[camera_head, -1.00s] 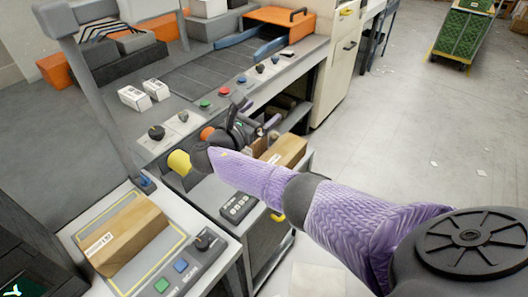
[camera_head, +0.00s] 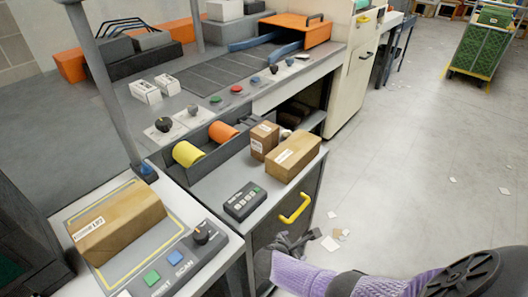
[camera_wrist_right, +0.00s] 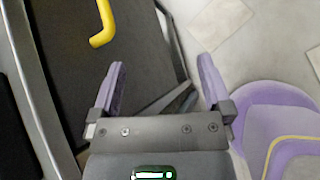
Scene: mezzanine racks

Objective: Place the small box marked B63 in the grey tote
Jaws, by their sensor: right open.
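Two brown boxes stand on the low cabinet's grey top in the head view: a smaller upright box (camera_head: 265,140) and a longer box (camera_head: 293,158) beside it. A third brown box (camera_head: 119,225) lies on the scale plate at left, with a label. I cannot read B63 on any of them. My left gripper is out of view.
The cabinet's yellow handle (camera_head: 295,208) sticks out near my right gripper and shows in the wrist view (camera_wrist_right: 103,25). A grey bin holds yellow (camera_head: 186,153) and orange rolls. A black keypad (camera_head: 245,201) lies on the cabinet top. The floor at right is mostly clear.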

